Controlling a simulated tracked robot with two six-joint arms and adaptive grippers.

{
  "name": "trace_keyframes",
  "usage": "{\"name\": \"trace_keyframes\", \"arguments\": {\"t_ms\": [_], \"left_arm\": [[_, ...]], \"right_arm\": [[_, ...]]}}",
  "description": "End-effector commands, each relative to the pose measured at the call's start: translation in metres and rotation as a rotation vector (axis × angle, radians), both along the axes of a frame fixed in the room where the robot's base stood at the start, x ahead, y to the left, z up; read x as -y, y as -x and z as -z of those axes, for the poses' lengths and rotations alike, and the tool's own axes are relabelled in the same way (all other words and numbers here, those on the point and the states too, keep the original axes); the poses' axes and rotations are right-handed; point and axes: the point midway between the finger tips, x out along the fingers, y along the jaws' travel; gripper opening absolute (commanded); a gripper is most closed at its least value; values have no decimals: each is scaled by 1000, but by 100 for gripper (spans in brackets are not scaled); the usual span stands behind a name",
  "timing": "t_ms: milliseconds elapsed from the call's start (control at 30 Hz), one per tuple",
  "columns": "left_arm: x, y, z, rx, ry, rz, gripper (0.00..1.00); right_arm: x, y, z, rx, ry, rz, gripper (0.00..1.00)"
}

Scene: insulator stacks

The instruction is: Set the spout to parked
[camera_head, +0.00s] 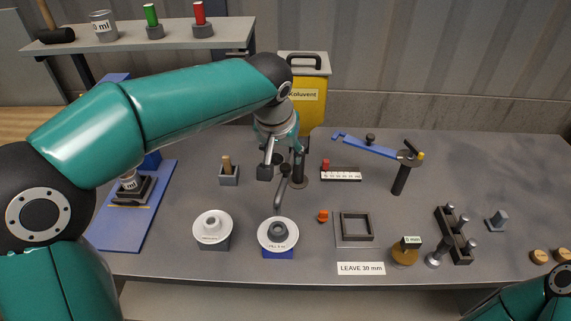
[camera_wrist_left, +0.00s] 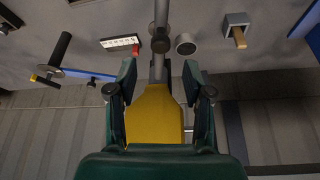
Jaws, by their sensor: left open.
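A grey bent spout (camera_head: 281,193) with a dark knob hangs in the middle of the table, in front of the yellow Koluvent container (camera_head: 308,110). Its upper part is partly hidden by my left gripper (camera_head: 277,165), which points down over it. In the left wrist view the gripper (camera_wrist_left: 160,85) is open, with a grey bar (camera_wrist_left: 161,40) and the yellow container (camera_wrist_left: 155,115) seen between its fingers. I cannot tell whether a finger touches the spout. My right gripper is out of view; only part of that arm shows at lower right.
A blue swing arm (camera_head: 370,148) on a black post stands to the right. Two round white-topped stands (camera_head: 212,226) (camera_head: 278,234) sit in front. A square frame (camera_head: 356,227), a rack (camera_head: 453,236) and a scale block with a red knob (camera_head: 341,174) stand nearby.

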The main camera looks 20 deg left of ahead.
Motion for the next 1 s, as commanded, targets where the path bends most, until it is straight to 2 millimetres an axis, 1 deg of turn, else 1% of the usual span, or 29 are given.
{"name": "trace_keyframes", "arguments": {"t_ms": [33,100,200,300,500,767,800,867,1000], "left_arm": [[-1,-3,12,-6,-1,-2,51],[-1,-9,24,-6,-1,-3,51],[-2,-15,39,-5,-1,-2,51],[-2,-20,51,-3,0,-1,51],[-3,-25,62,-2,1,-2,51],[-3,-25,63,-1,1,-2,51],[-3,-25,63,-1,1,-2,48],[-3,-25,63,-1,1,-2,38],[-3,-25,63,-1,1,-2,14]], "right_arm": [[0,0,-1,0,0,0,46],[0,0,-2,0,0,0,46],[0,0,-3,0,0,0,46],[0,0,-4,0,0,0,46],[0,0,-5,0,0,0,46],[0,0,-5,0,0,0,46],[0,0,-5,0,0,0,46],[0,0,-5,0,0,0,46],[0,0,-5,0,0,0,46]]}}
